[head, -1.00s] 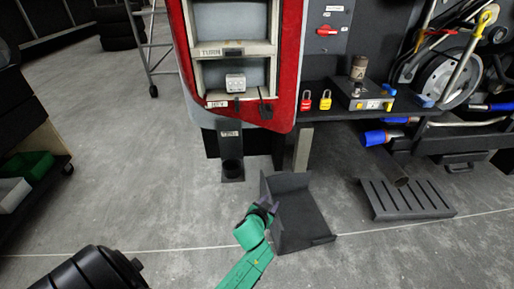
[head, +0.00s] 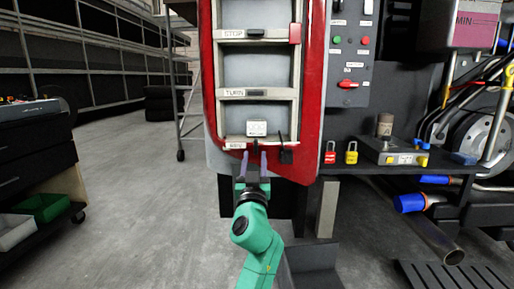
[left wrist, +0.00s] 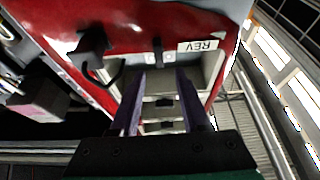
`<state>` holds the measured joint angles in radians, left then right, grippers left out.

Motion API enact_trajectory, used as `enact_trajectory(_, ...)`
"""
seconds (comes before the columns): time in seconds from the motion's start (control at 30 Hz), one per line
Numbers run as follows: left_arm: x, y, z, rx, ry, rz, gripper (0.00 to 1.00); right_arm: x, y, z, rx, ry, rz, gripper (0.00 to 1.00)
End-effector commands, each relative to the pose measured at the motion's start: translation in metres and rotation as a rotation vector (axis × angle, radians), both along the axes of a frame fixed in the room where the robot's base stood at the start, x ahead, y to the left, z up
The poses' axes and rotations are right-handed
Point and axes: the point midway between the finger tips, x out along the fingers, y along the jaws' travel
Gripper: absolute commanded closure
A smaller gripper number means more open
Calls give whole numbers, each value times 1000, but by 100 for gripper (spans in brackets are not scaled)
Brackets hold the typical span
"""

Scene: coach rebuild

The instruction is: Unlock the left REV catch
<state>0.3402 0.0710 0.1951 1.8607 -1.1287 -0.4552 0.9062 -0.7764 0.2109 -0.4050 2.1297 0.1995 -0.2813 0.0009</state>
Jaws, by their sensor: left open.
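The REV label (head: 236,146) is at the bottom left of the red panel's (head: 312,100) pale frame. It also shows in the left wrist view (left wrist: 198,46). Beside it, a small dark catch (left wrist: 157,52) sits on the red edge. My left gripper (head: 253,160) is in front of the panel's lower edge, pointing at it. Its two purple fingers are open and empty, one on each side of the catch in the picture (left wrist: 160,76). I cannot tell whether they touch it. My right gripper is not in view.
A larger black catch (head: 286,155) with a loop (left wrist: 118,72) is to the right on the same edge. A white block (head: 257,128) sits in the frame above. A dark tray (head: 312,262) is below.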

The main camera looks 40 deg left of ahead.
Motion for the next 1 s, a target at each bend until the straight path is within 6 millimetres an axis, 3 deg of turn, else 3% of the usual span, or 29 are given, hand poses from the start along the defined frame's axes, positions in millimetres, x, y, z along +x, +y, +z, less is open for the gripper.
enact_trajectory(0.2,32,24,16,0,0,-1,54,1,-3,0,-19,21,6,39)
enact_trajectory(0.53,38,28,18,-1,1,-2,54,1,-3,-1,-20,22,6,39)
enact_trajectory(0.6,38,28,18,-1,1,-2,80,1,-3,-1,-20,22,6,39)
enact_trajectory(0.67,38,28,18,-1,1,-2,100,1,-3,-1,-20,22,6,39)
enact_trajectory(1.0,38,28,18,12,11,-2,100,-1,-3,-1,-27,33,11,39)
